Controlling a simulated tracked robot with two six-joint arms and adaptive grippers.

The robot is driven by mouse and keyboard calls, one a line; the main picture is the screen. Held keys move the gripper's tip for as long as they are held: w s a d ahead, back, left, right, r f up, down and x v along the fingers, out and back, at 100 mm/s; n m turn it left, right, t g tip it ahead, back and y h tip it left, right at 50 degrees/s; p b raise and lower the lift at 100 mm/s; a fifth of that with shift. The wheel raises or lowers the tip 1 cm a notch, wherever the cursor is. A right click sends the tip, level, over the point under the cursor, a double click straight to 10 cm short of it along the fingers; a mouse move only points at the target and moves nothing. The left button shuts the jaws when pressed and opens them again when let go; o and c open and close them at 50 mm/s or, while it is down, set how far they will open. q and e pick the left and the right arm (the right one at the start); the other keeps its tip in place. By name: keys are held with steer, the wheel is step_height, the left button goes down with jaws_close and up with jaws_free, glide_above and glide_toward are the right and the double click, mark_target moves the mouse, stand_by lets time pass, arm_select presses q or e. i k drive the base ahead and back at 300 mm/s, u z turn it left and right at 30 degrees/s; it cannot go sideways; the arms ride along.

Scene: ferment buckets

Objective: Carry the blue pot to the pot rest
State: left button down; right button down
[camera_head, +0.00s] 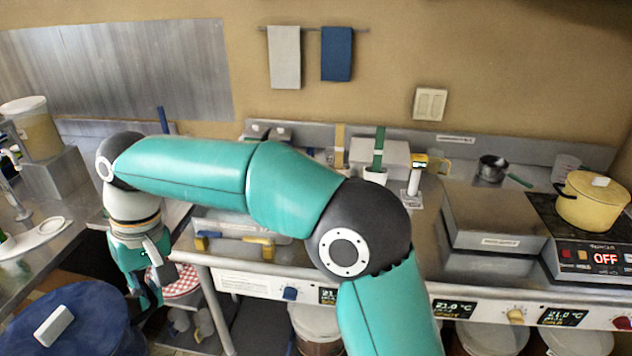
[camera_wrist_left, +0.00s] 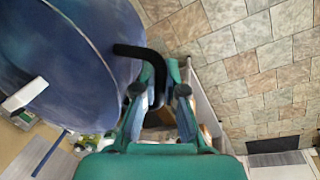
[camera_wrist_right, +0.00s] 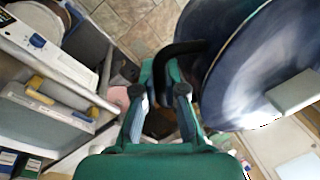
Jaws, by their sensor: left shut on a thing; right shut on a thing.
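The blue pot (camera_head: 75,318) is at the lower left of the head view, cut off by the frame's bottom edge. Its blue lid carries a pale block-shaped knob (camera_head: 53,326). My right gripper (camera_head: 150,292) is at the pot's right side. In the right wrist view its fingers (camera_wrist_right: 160,92) are shut on a black handle (camera_wrist_right: 172,52) of the pot (camera_wrist_right: 255,65). In the left wrist view my left gripper (camera_wrist_left: 155,92) is shut on the other black handle (camera_wrist_left: 150,55) of the pot (camera_wrist_left: 70,60). The left gripper is outside the head view. I cannot pick out the pot rest.
A sink counter (camera_head: 35,262) is at the left.

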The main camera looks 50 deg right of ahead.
mark_target(491, 207)
steer(key=z, duration=0.1)
steer(key=k, duration=1.45)
steer(key=z, duration=0.6)
steer(key=i, duration=0.25)
steer(key=z, duration=1.7)
steer(key=i, duration=0.55)
